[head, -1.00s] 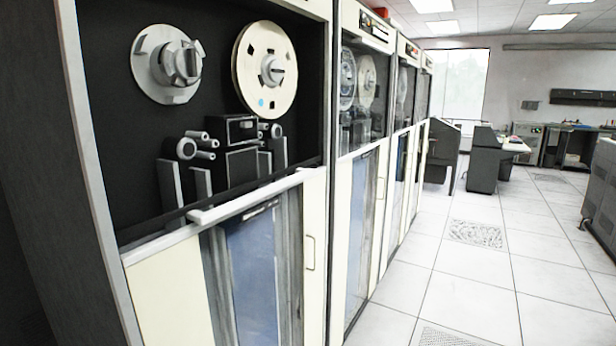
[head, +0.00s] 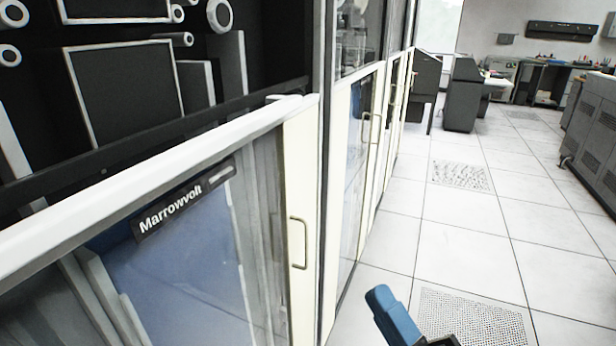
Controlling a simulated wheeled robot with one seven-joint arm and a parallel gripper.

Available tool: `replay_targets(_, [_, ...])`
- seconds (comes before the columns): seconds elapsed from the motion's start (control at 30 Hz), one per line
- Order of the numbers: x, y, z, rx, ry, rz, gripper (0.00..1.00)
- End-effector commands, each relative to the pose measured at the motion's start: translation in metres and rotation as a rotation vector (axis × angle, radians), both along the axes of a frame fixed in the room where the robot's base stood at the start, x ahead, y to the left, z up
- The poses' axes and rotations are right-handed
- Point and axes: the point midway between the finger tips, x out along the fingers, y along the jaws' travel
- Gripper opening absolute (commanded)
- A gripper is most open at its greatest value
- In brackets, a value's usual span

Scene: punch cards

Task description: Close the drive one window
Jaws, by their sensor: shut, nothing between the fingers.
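The nearest tape drive (head: 301,170) fills the left of the head view; I see no drive number on it. Its dark upper bay (head: 270,50) appears uncovered, with no clear sign of glass in front of the rollers. A pale rail (head: 150,188) with a small raised tab crosses below this bay; I cannot tell if it is the window's edge. Below it is a clear panel over blue, with a "Marrowvolt" label (head: 183,203). My gripper (head: 381,298), with blue fingers, is shut and empty at the bottom, right of the drive and apart from it.
A loop handle (head: 298,243) stands out from the nearest drive's front. More drives (head: 357,110) continue the row behind it. A grey cabinet (head: 592,135) stands at the right. The tiled aisle (head: 460,245) between is clear, with perforated floor tiles. Desks (head: 465,95) stand farther back.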

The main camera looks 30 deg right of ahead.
Motion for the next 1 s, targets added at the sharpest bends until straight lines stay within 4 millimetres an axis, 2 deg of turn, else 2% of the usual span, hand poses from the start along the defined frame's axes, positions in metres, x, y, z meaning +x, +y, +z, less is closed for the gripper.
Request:
replay_targets(0.03, [0.019, -0.006, -0.005, -0.106, -0.065, -0.041, 0.0])
replay_targets(0.2, [0.071, -0.02, 0.005, -0.47, -0.253, -0.198, 0.0])
replay_targets(0.4, [0.121, -0.04, 0.024, -0.868, -0.455, -0.401, 0.0])
replay_targets(0.5, [0.139, -0.048, 0.034, -1.019, -0.53, -0.484, 0.0])
replay_targets(0.6, [0.151, -0.054, 0.042, -1.123, -0.58, -0.544, 0.0])
replay_targets(0.77, [0.16, -0.058, 0.05, -1.201, -0.619, -0.589, 0.0])
replay_targets(1.0, [0.176, -0.046, 0.073, -1.209, -0.625, -0.592, 0.0])
